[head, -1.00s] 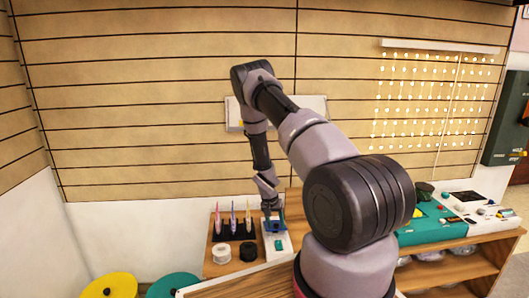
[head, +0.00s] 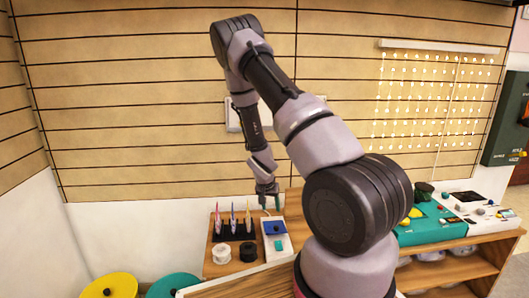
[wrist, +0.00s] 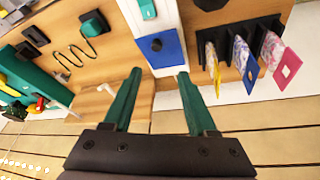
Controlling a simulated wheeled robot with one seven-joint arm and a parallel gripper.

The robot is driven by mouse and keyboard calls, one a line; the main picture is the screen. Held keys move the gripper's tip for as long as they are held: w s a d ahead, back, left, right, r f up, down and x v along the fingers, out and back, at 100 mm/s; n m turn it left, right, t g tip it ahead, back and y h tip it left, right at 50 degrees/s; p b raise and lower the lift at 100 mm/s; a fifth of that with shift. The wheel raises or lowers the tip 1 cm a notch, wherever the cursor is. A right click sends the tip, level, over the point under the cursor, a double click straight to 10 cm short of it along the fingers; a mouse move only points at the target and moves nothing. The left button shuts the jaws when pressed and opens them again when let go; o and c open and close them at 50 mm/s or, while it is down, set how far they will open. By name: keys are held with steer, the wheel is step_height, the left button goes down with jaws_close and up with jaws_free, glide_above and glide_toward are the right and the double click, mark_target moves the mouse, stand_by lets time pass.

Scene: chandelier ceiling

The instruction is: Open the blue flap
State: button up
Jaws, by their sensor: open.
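The blue flap (head: 274,228) is a small blue plate with a dark round knob. It is on a narrow white panel (head: 284,251) on the wooden shelf, and it looks about flat against the panel; I cannot tell whether it is slightly raised. In the wrist view the flap (wrist: 172,54) shows just beyond my fingertips. My gripper (head: 269,203) is above the flap, apart from it, pointing down. In the wrist view my gripper (wrist: 160,75) is open, its two green fingers spread wide with nothing between them.
A black rack (head: 233,234) with several colourful packets stands left of the panel. White and black spools (head: 221,253) lie in front of the rack. A teal device (head: 440,224) is at the right.

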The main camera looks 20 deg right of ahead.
step_height(320, 180, up, 22)
steer(key=w+a+y, duration=0.1)
steer(key=a+y, duration=0.1)
steer(key=y, duration=0.1)
steer(key=shift+w+r+n+g, duration=0.25)
steer(key=shift+n+g, duration=0.05)
stand_by(0.3)
